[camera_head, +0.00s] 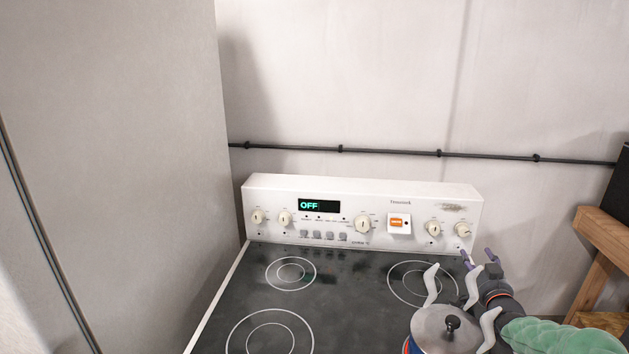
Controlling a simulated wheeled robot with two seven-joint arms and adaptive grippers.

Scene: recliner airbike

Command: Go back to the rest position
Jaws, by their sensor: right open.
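My right gripper (481,262) is over the right side of the stove, close behind and to the right of a lidded pot. Its two dark fingers with purplish tips are apart, with nothing seen between them. My right arm comes in from the lower right with a green padded cover. My left gripper is not in view.
The pot (432,328) with a metal lid and pale handles stands at the stove's front right. The black cooktop (345,300) is otherwise clear. Its white control panel (378,196) reads OFF. A tall grey cabinet (120,150) blocks the left; a wooden stand (601,232) is at right.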

